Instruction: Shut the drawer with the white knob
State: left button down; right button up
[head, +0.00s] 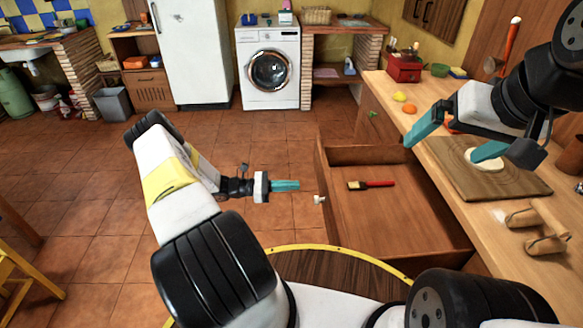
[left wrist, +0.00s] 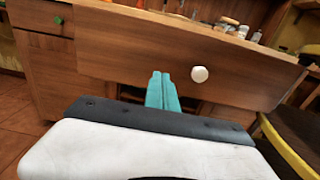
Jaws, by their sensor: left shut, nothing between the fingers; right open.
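The drawer (head: 365,222) with the white knob is pulled out from the counter at the right. A brush with a red handle (head: 378,184) lies inside it. The white knob (head: 319,199) is on the drawer's front; it also shows in the left wrist view (left wrist: 199,74), right of the fingertips. My left gripper (head: 297,185) is shut and empty, in front of the drawer front and a little left of the knob in the head view. Whether the fingertips touch the front, I cannot tell. My right gripper (head: 440,138) is open above the counter.
The wooden counter (head: 462,170) at the right bears a cutting board (head: 518,187), an orange (head: 409,109), a lemon (head: 399,96) and a red box (head: 404,68). Another drawer has a green knob (head: 373,114). The tiled floor left of the drawer is free.

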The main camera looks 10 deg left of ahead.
aim_at(321, 184)
pick_arm(q)
jog(key=x, duration=0.7)
jog(key=shift+d, duration=0.1)
jog(key=shift+d, duration=0.1)
